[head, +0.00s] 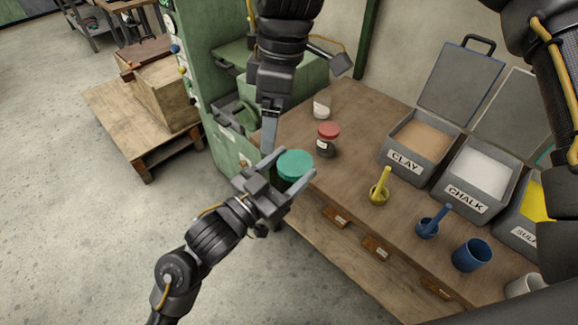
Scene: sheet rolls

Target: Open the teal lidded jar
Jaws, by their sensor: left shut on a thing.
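The teal lidded jar has a round teal lid (295,164) on top, above a darker green body. It is upright at the near left corner of the wooden bench. My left gripper (292,177) comes from the lower left and is shut on the jar, one finger on each side. The fingers partly hide the jar's body, and I cannot tell whether its base touches the bench. My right gripper (268,138) points down from the top centre, just left of and behind the lid. It shows edge-on, so its opening is hidden.
A red-lidded jar (327,139) and a small white-based jar (321,108) stand behind on the bench (345,175). Open clay (416,150) and chalk (475,185) bins line the back.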

